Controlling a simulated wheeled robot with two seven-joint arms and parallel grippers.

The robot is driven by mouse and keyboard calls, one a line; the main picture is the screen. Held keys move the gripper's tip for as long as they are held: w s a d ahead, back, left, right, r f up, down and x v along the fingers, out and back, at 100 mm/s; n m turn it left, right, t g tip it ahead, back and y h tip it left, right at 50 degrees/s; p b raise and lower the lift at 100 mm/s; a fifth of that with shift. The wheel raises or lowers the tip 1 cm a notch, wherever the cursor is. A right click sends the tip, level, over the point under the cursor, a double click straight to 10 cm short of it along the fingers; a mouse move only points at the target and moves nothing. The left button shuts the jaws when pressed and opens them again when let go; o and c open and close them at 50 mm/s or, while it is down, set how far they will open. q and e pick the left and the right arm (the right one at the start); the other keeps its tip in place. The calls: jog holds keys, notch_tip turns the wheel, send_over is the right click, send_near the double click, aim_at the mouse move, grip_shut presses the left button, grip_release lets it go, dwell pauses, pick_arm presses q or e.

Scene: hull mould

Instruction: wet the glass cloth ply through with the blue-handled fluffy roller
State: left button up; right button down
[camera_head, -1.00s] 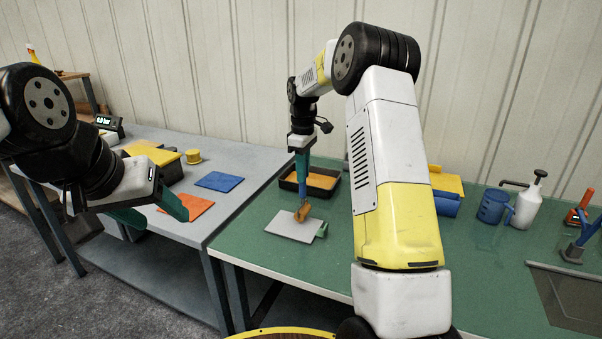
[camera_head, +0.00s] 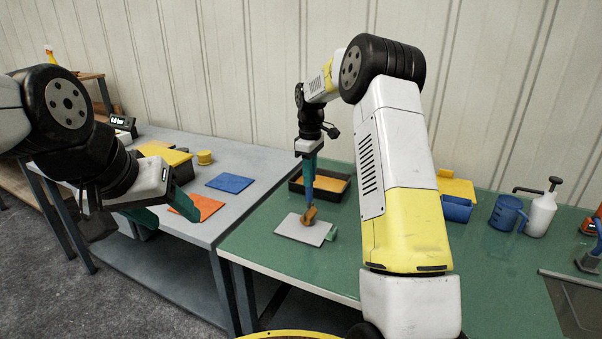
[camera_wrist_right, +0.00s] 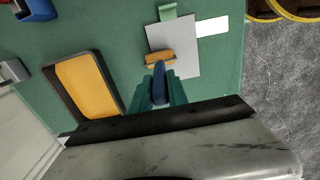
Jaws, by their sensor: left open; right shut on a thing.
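The blue-handled fluffy roller (camera_head: 309,215) hangs handle-up from my right gripper (camera_head: 310,170), with its orange-yellow sleeve over the pale grey sheet (camera_head: 295,231), which looks like the glass cloth ply. My right gripper is shut on the handle; in the right wrist view its teal fingers (camera_wrist_right: 161,92) flank the blue handle. There the roller sleeve (camera_wrist_right: 160,58) lies across the near part of the sheet (camera_wrist_right: 172,32). I cannot tell whether it touches. My left gripper (camera_head: 163,210) is open and empty, in front of the grey table at the left.
A black tray with an orange-yellow bottom (camera_head: 325,185) stands behind the sheet. A small green piece (camera_head: 331,233) is at the sheet's right edge. A blue bin (camera_head: 457,208), blue jug (camera_head: 507,212) and white sprayer (camera_head: 541,211) stand to the right. The grey table (camera_head: 215,223) carries blue and orange sheets.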

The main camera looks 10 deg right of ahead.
jog(key=shift+f, duration=0.25)
jog(key=shift+r, duration=0.1)
jog(key=shift+s+d+r, duration=0.15)
jog(key=shift+s+r, duration=0.1)
jog(key=shift+s, duration=0.7)
jog(key=shift+s+d+r, duration=0.2)
jog(key=shift+s, duration=0.7)
jog(key=shift+s+d+r, duration=0.15)
jog(key=shift+s+r, duration=0.1)
jog(key=shift+s, duration=0.7)
jog(key=shift+f, duration=0.8)
